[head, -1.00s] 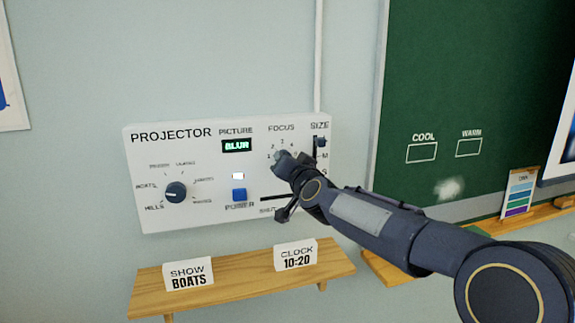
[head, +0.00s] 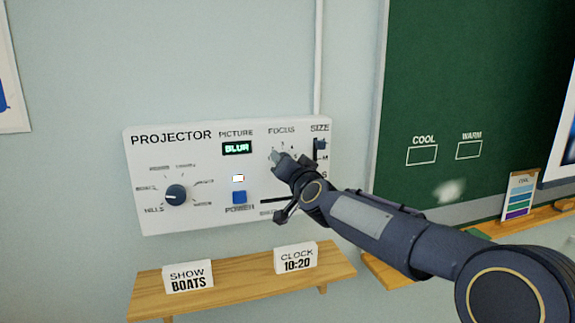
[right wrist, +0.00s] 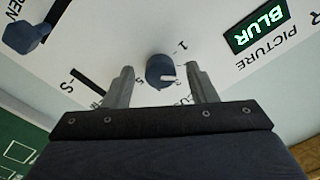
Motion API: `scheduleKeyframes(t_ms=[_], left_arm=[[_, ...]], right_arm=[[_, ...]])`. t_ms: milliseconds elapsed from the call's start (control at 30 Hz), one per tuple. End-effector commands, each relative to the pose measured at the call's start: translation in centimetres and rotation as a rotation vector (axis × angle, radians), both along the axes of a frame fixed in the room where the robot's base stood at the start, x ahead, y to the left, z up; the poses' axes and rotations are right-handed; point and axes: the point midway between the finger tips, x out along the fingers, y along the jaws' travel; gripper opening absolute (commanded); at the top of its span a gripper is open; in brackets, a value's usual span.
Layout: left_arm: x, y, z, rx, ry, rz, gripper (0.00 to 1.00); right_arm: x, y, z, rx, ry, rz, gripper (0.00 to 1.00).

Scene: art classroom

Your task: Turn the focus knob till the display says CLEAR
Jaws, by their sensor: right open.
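The white projector panel (head: 215,215) hangs on the wall. Its picture display (head: 237,148) reads BLUR in green, and reads BLUR in the right wrist view too (right wrist: 258,27). The focus knob (right wrist: 160,70) is dark and round with a pale pointer mark, and sits among printed numbers. My right gripper (right wrist: 158,72) is open, with one finger on each side of the knob and a small visible gap to each. My left gripper is not in view.
On the panel are a picture dial (head: 175,195), a blue power button (head: 239,197) and a size slider (head: 320,145). A wooden shelf (head: 235,274) below holds SHOW BOATS (head: 188,277) and CLOCK 10:20 (head: 295,257) signs. A green chalkboard (head: 470,90) is at right.

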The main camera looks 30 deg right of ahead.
Motion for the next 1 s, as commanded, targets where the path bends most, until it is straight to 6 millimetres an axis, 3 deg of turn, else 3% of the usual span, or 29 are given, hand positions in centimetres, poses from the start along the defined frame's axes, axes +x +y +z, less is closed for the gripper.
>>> scheduleKeyframes(t_ms=[167, 600, 1000], left_arm=[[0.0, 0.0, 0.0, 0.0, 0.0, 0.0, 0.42], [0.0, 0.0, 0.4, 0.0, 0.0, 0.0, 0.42], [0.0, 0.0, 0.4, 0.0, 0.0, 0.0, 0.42]], right_arm=[[-0.6, 0.1, 0.1, 0.001, -0.002, 0.0, 0.52], [-7.0, 1.5, -0.1, 0.002, -0.001, -0.001, 0.52], [-7.6, 1.6, -0.2, 0.0, 0.0, 0.0, 0.52]])
